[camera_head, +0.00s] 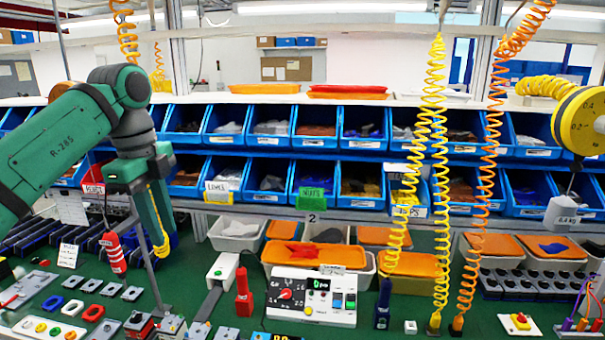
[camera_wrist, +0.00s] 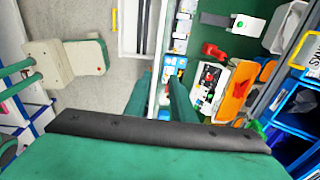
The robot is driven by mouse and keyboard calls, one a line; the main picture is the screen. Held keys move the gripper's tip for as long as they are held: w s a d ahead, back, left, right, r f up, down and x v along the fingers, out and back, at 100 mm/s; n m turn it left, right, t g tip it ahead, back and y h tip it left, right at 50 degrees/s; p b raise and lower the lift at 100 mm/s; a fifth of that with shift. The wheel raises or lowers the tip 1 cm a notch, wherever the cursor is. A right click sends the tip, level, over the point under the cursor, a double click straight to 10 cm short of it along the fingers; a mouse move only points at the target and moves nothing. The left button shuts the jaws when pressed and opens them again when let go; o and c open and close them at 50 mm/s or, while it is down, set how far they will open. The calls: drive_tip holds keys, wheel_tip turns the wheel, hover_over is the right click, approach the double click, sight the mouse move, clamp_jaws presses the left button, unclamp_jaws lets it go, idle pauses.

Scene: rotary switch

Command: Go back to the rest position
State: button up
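My gripper (camera_head: 161,236) hangs from the green arm at the left in the head view, apart from the switch. In the wrist view, the two green fingers of my gripper (camera_wrist: 160,90) stand apart with nothing seen between them. The dial's exact setting is too small to read.
Blue bins (camera_head: 270,127) fill the shelves behind the bench. Yellow and orange coiled cables (camera_head: 438,160) hang at the right. A red handheld tool (camera_head: 113,252) hangs near my gripper. Orange-lidded boxes (camera_head: 310,254) stand behind the control box. Small parts cover the bench's front left.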

drive_tip(key=w+d+f+t+h, duration=0.25)
drive_tip(key=w+d+f, duration=0.45)
drive_tip(key=d+f, duration=0.4)
drive_tip(key=w+d+f+t+h, duration=0.1)
drive_tip(key=w+d+f+h, duration=0.2)
drive_tip(key=w+d+f, duration=0.55)
drive_tip(key=s+d+f+n+t+h, duration=0.25)
drive_tip(key=d+f+n, duration=0.25)
drive_tip(key=d+f, duration=0.45)
drive_tip(key=s+d+f+n+t+h, duration=0.2)
drive_tip(key=d+f+n+t, duration=0.2)
drive_tip(key=d+f, duration=0.55)
drive_tip(key=s+f+n+t+y, duration=0.35)
drive_tip(key=s+f+n, duration=0.3)
drive_tip(key=s, duration=0.65)
drive_tip(key=s+f+n+t+y, duration=0.2)
drive_tip(key=s+f+n+y, duration=0.4)
drive_tip(key=s, duration=0.6)
drive_tip(key=s+a+r, duration=0.1)
drive_tip(key=s+a, duration=0.3)
drive_tip(key=s, duration=0.5)
drive_tip(key=s+a+r+m+y, duration=0.1)
drive_tip(key=s+a+r, duration=0.1)
drive_tip(key=s, duration=0.7)
drive_tip(key=s+a+r, duration=0.2)
drive_tip(key=s+a, duration=0.3)
drive_tip(key=s, duration=0.4)
drive_tip(key=shift+a+r+m+g, duration=0.15)
drive_tip(key=shift+a+m+g, duration=0.15)
drive_tip(key=shift+m+g, duration=0.05)
